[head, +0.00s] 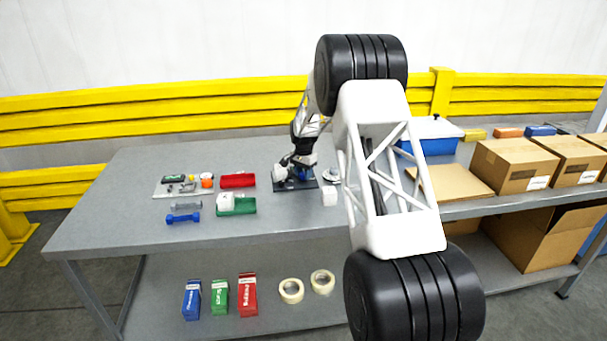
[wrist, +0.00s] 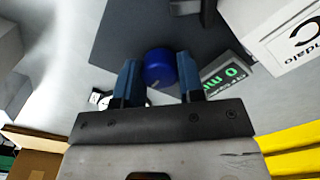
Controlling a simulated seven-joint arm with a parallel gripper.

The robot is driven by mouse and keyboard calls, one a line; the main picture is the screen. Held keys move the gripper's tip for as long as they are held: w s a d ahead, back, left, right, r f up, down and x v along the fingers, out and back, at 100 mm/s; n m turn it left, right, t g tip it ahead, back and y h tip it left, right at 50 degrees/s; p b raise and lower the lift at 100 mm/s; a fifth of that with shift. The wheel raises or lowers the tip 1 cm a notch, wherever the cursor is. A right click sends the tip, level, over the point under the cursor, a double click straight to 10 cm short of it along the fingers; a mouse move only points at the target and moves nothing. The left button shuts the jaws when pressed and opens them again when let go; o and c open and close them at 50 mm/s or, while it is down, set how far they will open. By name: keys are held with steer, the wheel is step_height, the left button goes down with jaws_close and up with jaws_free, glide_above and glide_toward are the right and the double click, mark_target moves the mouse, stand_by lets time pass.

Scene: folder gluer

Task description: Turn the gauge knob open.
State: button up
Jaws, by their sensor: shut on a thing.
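The gauge knob is a round blue knob (wrist: 160,67) with a pale mark near its lower edge in the wrist view. My gripper (wrist: 158,62) has its two blue-grey fingers on either side of the knob and is shut on it. A dark plate (wrist: 120,35) lies below the knob. A grey display (wrist: 226,82) with green characters, "0" and partly hidden letters, is right of the fingers. A white dial (wrist: 101,98) partly shows at left. In the head view my gripper (head: 301,175) is over the dark plate (head: 283,186), and its fingers are too small to make out.
A white box (wrist: 285,35) is close at upper right in the wrist view. Cardboard boxes (head: 515,166) stand at right. My arm hides part of the table.

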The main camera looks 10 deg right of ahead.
steer(key=shift+n, duration=0.5)
steer(key=n, duration=1.2)
steer(key=shift+n, duration=0.3)
steer(key=n, duration=0.4)
steer(key=shift+n, duration=0.3)
steer(key=o, duration=0.9)
